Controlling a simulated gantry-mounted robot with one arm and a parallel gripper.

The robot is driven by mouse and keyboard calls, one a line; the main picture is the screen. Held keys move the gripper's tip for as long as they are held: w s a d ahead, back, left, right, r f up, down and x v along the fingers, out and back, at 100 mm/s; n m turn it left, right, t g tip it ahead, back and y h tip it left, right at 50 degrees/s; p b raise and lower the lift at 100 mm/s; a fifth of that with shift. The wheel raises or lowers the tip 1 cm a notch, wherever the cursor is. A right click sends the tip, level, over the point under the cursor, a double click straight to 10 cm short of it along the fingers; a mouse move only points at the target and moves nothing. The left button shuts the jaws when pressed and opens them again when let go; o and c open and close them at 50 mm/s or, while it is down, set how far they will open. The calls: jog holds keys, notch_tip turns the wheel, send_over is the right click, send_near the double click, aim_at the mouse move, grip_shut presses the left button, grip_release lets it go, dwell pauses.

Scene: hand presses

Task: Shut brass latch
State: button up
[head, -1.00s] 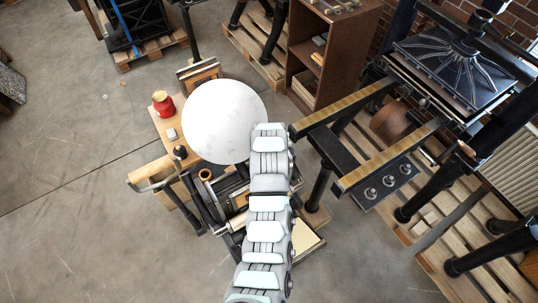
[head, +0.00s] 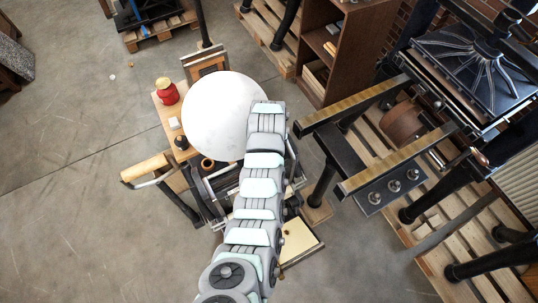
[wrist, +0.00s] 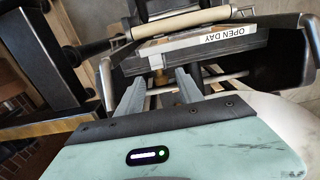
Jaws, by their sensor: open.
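The small hand press (head: 212,190) stands under my arm in the head view, with a large pale round disc (head: 222,112) at its top. In the wrist view, my gripper (wrist: 158,88) is open, its two fingers apart and pointing toward the press. A small brass-coloured piece (wrist: 158,76) shows between and just beyond the fingers. I cannot tell whether it is the latch, or whether the fingers touch it. Behind it is a grey bar (wrist: 175,46) with an "OPEN DAY" label. My arm hides the gripper and much of the press in the head view.
A wooden-handled lever (head: 146,167) sticks out left of the press. A red tin (head: 167,91) stands on the wooden top beside the disc. A larger press (head: 472,70) with long rails (head: 375,168) is close on the right. Floor at left (head: 70,210) is clear.

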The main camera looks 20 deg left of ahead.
jog(key=shift+f, duration=1.15)
grip_shut()
